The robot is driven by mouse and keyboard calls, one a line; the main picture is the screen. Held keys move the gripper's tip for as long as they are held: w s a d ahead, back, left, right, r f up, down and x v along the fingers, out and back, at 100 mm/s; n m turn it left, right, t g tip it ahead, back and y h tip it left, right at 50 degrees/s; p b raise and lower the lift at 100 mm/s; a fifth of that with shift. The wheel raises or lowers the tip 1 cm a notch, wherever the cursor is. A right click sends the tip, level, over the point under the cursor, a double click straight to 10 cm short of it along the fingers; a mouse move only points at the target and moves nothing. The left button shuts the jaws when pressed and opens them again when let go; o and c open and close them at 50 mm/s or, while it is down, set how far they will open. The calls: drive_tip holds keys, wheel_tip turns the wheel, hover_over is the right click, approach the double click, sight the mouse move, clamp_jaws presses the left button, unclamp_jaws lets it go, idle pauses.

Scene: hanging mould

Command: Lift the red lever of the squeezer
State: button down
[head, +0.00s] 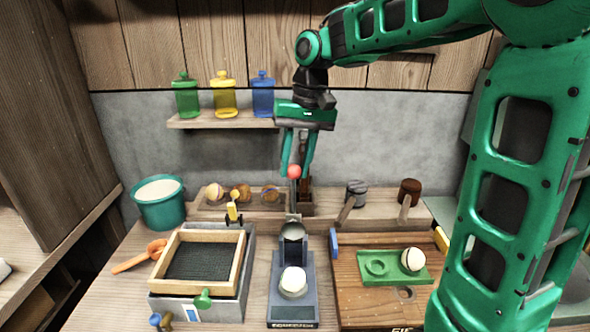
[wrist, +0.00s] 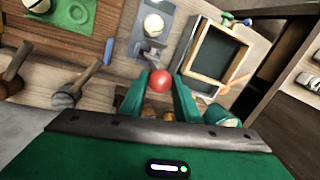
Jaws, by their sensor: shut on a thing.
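The squeezer (head: 280,307) is a grey-blue stand at the front middle of the bench, with a white ball (head: 292,281) in its lower part. It also shows in the wrist view (wrist: 138,47). The round red knob of the lever (head: 294,172) is well above the squeezer's back. My gripper (head: 295,170) points down and is shut on this red knob, which also shows between the green fingers in the wrist view (wrist: 159,81). The lever's shaft is mostly hidden, so its exact tilt is hard to tell.
A framed sieve box (head: 240,275) stands left of the squeezer. A wooden board (head: 350,290) with a green tray (head: 391,280) stands right. A teal bucket (head: 160,212) is at the back left. Two mallets (head: 357,188) (head: 409,190) and a jar shelf (head: 215,122) are behind.

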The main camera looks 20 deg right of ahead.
drive_tip(key=shift+w+d, duration=0.4)
drive_tip(key=shift+w, duration=0.5)
drive_tip(key=shift+w+d, duration=0.35)
drive_tip(key=shift+w, duration=0.5)
drive_tip(key=c, duration=1.4)
unclamp_jaws()
drive_tip(key=shift+w+d, duration=0.1)
drive_tip(key=shift+w, duration=0.05)
drive_tip(key=shift+o, duration=0.2)
wheel_tip(320, 180, up, 10)
drive_tip(key=d, duration=0.1)
drive_tip(key=shift+s+d+r, duration=0.15)
drive_tip(key=shift+s+d, duration=0.05)
drive_tip(key=shift+d, duration=0.15)
